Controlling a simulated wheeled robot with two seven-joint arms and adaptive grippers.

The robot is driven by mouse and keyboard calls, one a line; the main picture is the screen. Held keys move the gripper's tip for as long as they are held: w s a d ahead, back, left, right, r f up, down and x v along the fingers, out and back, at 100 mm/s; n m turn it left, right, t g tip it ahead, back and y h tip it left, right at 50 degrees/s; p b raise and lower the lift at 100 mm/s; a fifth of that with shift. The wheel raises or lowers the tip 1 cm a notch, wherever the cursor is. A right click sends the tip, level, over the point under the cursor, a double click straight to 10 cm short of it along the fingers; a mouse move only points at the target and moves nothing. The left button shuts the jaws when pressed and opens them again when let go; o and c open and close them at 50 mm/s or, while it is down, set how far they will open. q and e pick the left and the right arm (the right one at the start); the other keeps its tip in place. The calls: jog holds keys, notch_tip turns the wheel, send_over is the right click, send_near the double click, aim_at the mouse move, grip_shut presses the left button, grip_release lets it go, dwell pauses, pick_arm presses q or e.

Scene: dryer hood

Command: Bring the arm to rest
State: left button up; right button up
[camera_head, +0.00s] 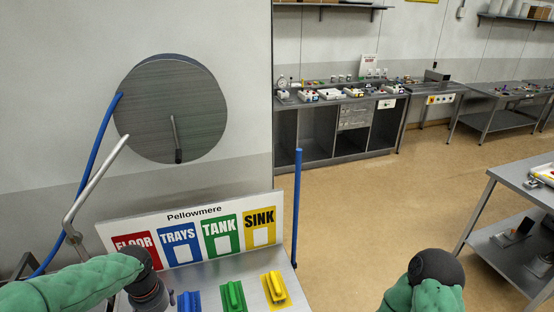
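My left arm in its green sleeve comes in from the lower left. Its dark wrist and gripper (152,294) point down at the bottom edge, left of a blue-handled block (188,301); the fingers cannot be made out. My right arm (432,290) shows as a green sleeve with a dark round joint at the bottom right; its gripper is out of view. A bent grey metal tube (92,187) rises at the left, tilted up to the right, its lower end partly hidden. A round brushed-metal disc (171,108) with a short dark-tipped lever (176,140) is on the wall.
A blue hose (92,150) runs down from the disc's left edge. A sign board (190,212) reads FLOOR, TRAYS, TANK, SINK. Green (233,297) and yellow (275,289) handled blocks stand before it. A blue pole (297,205) stands right of the board. Open floor (370,210) lies beyond.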

pick_arm(q)
jog(key=d+f+h, duration=0.2)
jog(key=d+f, duration=0.3)
jog(key=f, duration=0.4)
jog(key=d+f+h, duration=0.1)
jog(key=d+f, duration=0.5)
jog(key=f, duration=0.3)
jog(key=s+d+f, duration=0.7)
jog(key=s+f, duration=0.5)
jog(key=f, duration=0.1)
notch_tip(320, 180, down, 13)
jog(key=w+d+m+b, duration=0.1)
jog(key=w+b, duration=0.1)
jog(key=b, duration=1.3)
jog(key=shift+w+d+h, duration=0.2)
jog(key=shift+d+h, duration=0.2)
pick_arm(e)
notch_tip(320, 180, down, 15)
jog(key=shift+w+f, duration=0.15)
jog(key=shift+w, duration=0.2)
